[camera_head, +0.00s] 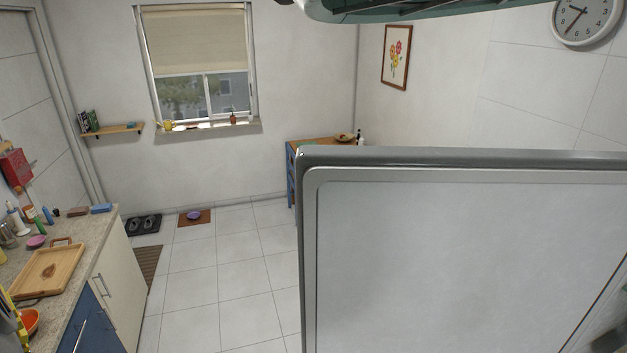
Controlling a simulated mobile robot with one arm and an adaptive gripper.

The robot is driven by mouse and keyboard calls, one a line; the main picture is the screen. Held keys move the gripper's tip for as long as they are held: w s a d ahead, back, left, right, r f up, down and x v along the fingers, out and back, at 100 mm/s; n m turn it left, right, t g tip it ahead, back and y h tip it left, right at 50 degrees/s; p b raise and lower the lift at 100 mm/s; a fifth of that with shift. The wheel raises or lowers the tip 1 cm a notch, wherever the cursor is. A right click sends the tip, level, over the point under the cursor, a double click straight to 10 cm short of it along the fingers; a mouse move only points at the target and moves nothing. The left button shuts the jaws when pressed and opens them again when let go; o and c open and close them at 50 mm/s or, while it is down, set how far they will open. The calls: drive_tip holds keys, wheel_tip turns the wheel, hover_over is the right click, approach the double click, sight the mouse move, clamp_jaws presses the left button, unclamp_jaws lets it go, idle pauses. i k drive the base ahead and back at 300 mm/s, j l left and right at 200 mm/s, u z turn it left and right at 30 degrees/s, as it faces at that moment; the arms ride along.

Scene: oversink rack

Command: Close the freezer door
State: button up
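The freezer door (460,265) fills the lower right of the head view. It seems to stand open, with a pale inner panel framed by a grey rim facing me. Its top edge runs from the middle of the picture to the right side. Its lower part is cut off by the picture's bottom edge. I cannot make out the freezer's body. My gripper is not in view, so its place relative to the door cannot be seen.
A counter (70,298) with a wooden tray (50,268) stands at the left. Tiled floor (220,265) lies clear between it and the door. A small wooden table (318,141) stands behind the door. A green-rimmed object (400,12), unclear, hangs at the top.

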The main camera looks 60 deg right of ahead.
sight(401, 249)
drive_tip(key=i+l+z, duration=0.1)
drive_tip(key=i+z, duration=0.65)
drive_tip(key=i, duration=0.3)
drive_tip(key=i+j+z, duration=0.25)
drive_tip(key=i+z, duration=0.15)
drive_tip(key=i+j+z, duration=0.35)
drive_tip(key=i, duration=0.2)
drive_tip(key=i+l+z, duration=0.1)
drive_tip(key=i+z, duration=0.15)
drive_tip(key=z, duration=0.2)
drive_tip(key=i+z, duration=0.2)
drive_tip(key=z, duration=0.3)
drive_tip(key=i+j+z, duration=0.1)
drive_tip(key=i+z, duration=0.15)
drive_tip(key=z, duration=0.2)
drive_tip(key=i+j+z, duration=0.15)
drive_tip(key=z, duration=0.3)
drive_tip(key=i+j+z, duration=0.2)
drive_tip(key=z, duration=0.3)
drive_tip(key=i+j+z, duration=0.25)
drive_tip(key=z, duration=0.15)
drive_tip(key=i+j+z, duration=0.25)
drive_tip(key=z, duration=0.15)
drive_tip(key=i+j+z, duration=0.15)
drive_tip(key=j+z, duration=0.25)
